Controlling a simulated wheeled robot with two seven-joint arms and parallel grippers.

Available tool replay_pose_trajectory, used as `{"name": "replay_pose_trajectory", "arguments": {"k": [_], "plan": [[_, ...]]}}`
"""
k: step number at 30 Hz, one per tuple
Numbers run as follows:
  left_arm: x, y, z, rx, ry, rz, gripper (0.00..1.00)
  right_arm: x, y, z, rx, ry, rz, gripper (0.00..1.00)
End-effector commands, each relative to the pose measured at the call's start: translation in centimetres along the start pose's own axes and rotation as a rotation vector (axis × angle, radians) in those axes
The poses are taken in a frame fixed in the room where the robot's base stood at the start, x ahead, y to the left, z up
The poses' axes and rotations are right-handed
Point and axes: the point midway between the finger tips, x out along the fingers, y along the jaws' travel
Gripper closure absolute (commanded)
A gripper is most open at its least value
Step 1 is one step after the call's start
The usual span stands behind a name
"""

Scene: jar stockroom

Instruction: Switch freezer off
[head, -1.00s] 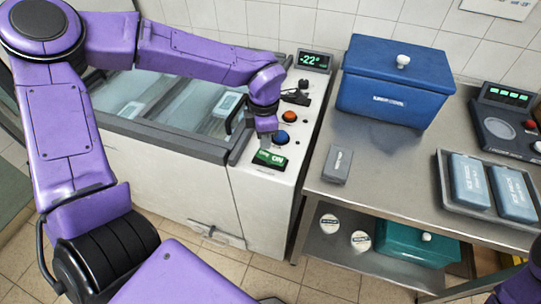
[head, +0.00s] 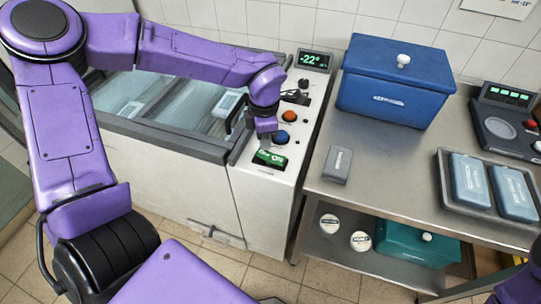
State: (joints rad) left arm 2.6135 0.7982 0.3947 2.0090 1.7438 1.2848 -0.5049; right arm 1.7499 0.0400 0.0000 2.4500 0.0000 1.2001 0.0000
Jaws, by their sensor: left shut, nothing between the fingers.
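The chest freezer (head: 165,175) stands at the left centre with a glass top. Its white control panel runs along its right side. A display (head: 314,61) at the panel's back reads -22°. My right gripper is out of view.
A steel table (head: 395,165) stands to the right. It holds a blue lidded box (head: 394,95), a small grey block (head: 337,164), a tray (head: 446,190) with two blue-grey packs, and a dark scale-like device (head: 506,122). A teal box (head: 400,238) and two round lids (head: 360,241) are on the lower shelf.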

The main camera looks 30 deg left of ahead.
Motion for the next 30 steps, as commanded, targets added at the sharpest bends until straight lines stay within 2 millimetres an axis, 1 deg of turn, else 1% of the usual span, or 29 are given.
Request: {"name": "replay_pose_trajectory", "arguments": {"k": [30], "plan": [[1.6,0.0,0.0,0.0,0.0,0.0,1.0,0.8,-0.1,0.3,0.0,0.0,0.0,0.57]]}}
